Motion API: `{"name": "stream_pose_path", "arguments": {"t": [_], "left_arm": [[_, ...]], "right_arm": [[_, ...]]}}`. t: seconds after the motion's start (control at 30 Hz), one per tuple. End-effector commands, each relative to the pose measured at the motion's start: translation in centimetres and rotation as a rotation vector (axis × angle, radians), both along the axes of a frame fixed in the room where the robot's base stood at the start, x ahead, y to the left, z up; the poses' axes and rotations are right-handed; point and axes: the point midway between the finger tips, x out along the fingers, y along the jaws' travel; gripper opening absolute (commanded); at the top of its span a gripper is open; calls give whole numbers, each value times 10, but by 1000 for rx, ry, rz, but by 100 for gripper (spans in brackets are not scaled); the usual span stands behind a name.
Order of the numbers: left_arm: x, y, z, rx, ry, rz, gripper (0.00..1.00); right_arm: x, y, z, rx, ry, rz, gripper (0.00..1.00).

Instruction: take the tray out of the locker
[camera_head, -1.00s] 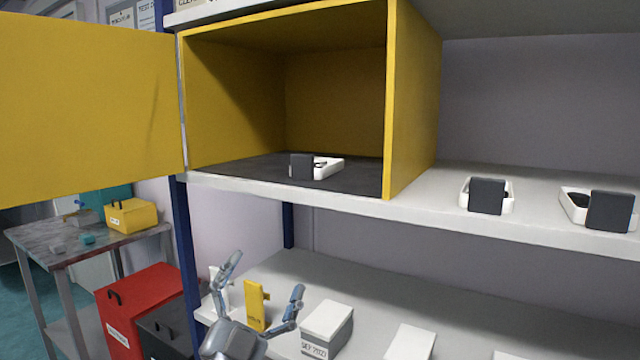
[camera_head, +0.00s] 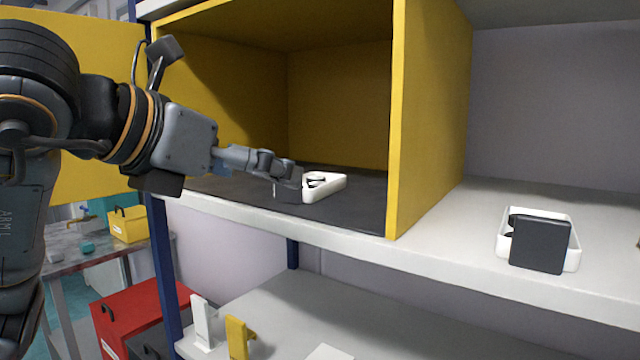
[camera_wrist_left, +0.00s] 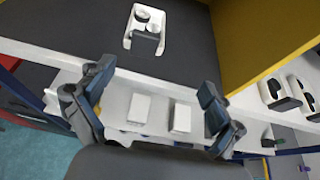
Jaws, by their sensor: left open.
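The yellow locker (camera_head: 430,110) stands on the upper shelf with its front open and its door (camera_head: 90,60) swung out to the left. A small white tray (camera_head: 326,186) with dark pieces in it rests on the locker's dark floor. My left gripper (camera_head: 284,185) is in front of the tray and hides its near left part, including its dark front handle. In the left wrist view the tray (camera_wrist_left: 146,22) lies at the top centre, holding two round pieces. There the left gripper (camera_wrist_left: 152,88) has its fingers wide apart, with nothing between them. My right gripper is not in view.
Another white tray with a dark front (camera_head: 540,240) sits on the upper shelf (camera_head: 440,265), right of the locker. The lower shelf (camera_head: 270,310) holds white and yellow holders. A red box (camera_head: 135,305) and a metal table (camera_head: 70,245) stand at the left.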

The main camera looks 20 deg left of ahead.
Motion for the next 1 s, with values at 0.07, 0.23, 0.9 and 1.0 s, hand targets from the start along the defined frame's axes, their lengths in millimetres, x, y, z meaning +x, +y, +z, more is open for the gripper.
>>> {"name": "stream_pose_path", "arguments": {"t": [0.07,0.23,0.9,1.0], "left_arm": [[0,13,6,7,-9,58,92],[21,12,-1,12,-4,81,92],[104,-7,-31,12,-4,76,92],[115,-11,-38,11,-6,75,92]], "right_arm": [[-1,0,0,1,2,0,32],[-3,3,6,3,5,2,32],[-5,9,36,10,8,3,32],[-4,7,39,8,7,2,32]]}}
